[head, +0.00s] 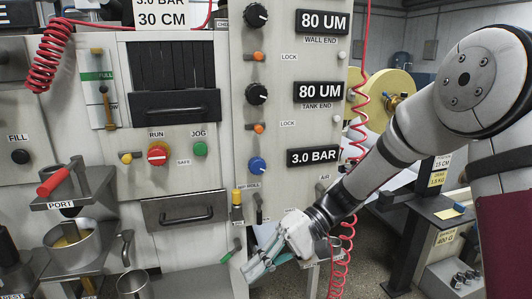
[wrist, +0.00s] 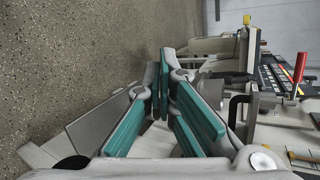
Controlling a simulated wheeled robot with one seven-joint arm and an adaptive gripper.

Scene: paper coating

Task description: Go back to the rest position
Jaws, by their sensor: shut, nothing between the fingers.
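My gripper (head: 262,262) hangs at the lower middle of the head view, at the end of my arm, which reaches in from the right. Its fingers point down and to the left, in front of the machine's lower right part. In the wrist view, my gripper (wrist: 165,75) shows teal finger pads that come together at the tips. It is shut with nothing between the fingers. Whether it touches the machine cannot be told.
The machine panel (head: 225,140) stands close on the left, with knobs, displays and a drawer (head: 185,213). A metal pot (head: 72,243) and a cup (head: 133,285) stand at lower left. Red coiled hoses (head: 341,262) hang near my arm. Speckled floor (wrist: 70,60) lies open beside the gripper.

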